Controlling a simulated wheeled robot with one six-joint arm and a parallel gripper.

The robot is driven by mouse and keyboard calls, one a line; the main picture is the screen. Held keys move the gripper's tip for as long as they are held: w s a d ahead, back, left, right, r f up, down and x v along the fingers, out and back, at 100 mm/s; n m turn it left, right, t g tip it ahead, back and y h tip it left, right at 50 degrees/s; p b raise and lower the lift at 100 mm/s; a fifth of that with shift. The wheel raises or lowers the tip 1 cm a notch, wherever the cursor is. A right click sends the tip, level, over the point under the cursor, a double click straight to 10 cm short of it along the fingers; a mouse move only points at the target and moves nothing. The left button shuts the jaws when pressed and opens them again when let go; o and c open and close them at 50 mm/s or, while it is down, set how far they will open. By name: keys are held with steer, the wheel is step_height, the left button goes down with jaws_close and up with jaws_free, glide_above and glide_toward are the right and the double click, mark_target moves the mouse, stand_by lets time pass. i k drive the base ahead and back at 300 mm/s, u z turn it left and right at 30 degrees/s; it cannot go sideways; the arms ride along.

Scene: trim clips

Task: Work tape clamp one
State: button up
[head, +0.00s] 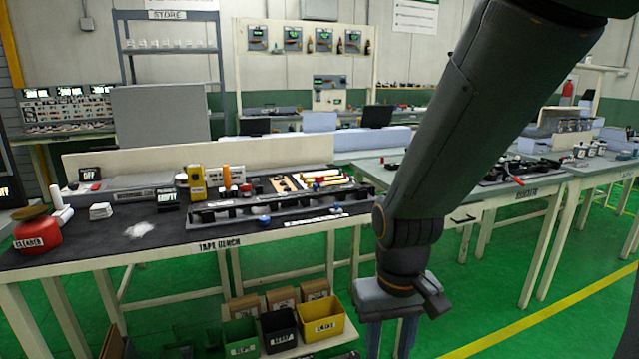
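The tape bench (180,244) has a dark top and a label on its front edge. A long grey fixture (290,213) lies along its right half, carrying several small black clamp-like parts and a few blue knobs. I cannot tell which of these is tape clamp one, or whether any clamp is open or shut. My gripper (391,338) hangs pointing down in front of the bench's right end, apart from the fixture. Its fingertips are cut off by the lower picture edge, so its opening and anything between the fingers are hidden.
A red cleaner pot (38,234) and a yellow device (196,182) stand on the bench. Green, black and yellow bins (323,326) sit on a low shelf below. Another bench (525,187) stands right, partly behind my arm. Green floor at lower right is clear.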

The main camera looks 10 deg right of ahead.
mark_target(318, 180)
steer(key=z, duration=0.6)
steer(key=i, duration=1.3)
steer(key=u, duration=0.2)
